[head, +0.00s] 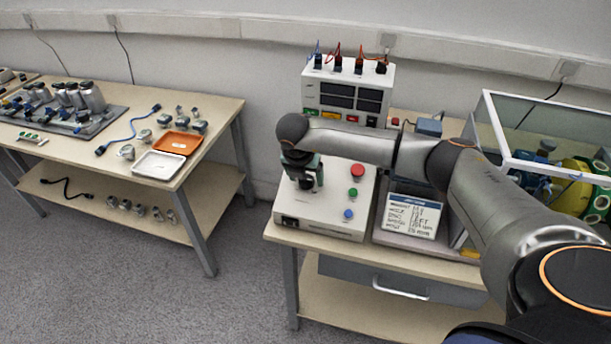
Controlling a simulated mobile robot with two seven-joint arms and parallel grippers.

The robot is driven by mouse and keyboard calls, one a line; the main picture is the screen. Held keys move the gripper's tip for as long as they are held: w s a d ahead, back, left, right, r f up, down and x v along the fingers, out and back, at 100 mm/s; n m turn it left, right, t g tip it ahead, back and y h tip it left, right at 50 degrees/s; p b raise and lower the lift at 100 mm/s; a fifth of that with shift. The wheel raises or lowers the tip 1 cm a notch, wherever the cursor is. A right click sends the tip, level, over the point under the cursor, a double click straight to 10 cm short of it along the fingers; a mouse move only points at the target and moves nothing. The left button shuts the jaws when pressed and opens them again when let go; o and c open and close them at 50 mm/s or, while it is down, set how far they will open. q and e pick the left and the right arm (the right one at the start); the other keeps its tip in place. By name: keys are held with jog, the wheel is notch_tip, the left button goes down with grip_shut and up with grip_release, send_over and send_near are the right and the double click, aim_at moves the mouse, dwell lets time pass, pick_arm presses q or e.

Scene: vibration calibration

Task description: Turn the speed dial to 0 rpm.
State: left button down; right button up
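The speed control box (328,219) is a pale box at the front left of the right table. Red, green and blue buttons (353,192) show on its top. My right gripper (306,184) points down over the left part of this box. The speed dial is not visible; the gripper and wrist cover that part of the box. I cannot tell whether the fingers are open or shut, or whether they touch the dial. My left gripper is not in view.
A meter unit (318,72) with dark displays and cables stands behind the box. A printed card (411,215) is right of it, and a clear-walled enclosure (500,130) stands further right. The left table (215,112) holds sensors, an orange tray (174,143) and a white tray (160,165).

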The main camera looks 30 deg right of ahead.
grip_shut()
dwell(0.4)
